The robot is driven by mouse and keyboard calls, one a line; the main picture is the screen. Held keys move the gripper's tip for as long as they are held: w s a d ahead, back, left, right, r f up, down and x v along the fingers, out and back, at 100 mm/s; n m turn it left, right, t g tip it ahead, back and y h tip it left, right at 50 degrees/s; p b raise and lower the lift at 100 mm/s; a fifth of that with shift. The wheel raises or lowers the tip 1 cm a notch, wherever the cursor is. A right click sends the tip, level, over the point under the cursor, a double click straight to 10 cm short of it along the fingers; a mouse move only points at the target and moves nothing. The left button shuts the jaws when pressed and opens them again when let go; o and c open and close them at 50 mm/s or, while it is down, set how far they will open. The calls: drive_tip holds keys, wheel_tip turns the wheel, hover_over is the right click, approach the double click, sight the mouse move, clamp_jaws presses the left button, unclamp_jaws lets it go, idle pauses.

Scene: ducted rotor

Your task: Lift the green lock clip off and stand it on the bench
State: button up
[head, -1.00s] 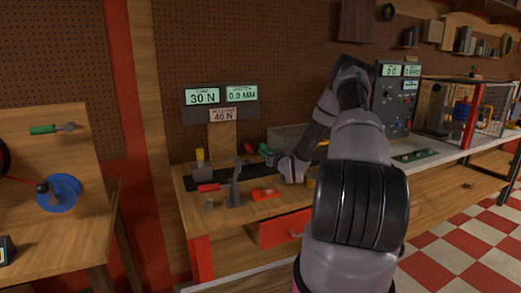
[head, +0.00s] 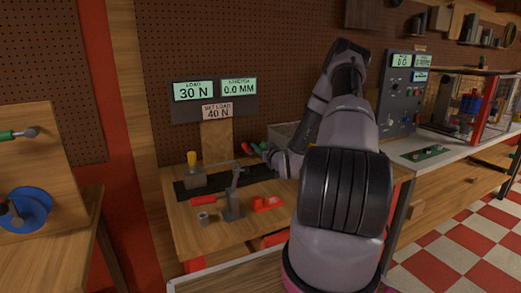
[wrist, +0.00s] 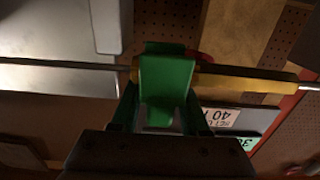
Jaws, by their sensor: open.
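The green lock clip (wrist: 166,78) is large in the middle of the wrist view. It sits across a horizontal rod, where the grey metal length (wrist: 60,77) on the left meets a yellow hexagonal sleeve (wrist: 255,84) on the right. My gripper (wrist: 160,122) comes from the bottom edge of the wrist view, with its dark body just below the clip. Its jaws are open, one to each side of the clip's lower part; I cannot tell whether they touch it. In the head view my gripper is at the back of the workbench, largely hidden by my arm, and I cannot pick out the clip.
The wooden workbench (head: 215,228) carries a grey post with a red-handled lever (head: 233,203), a small grey cup (head: 203,218) and a red block (head: 267,203). A display board (head: 213,92) stands behind. A grey bin (head: 285,133) is near my arm. The front bench top has some bare wood.

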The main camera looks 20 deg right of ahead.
clamp_jaws()
drive_tip(key=shift+r, duration=0.1)
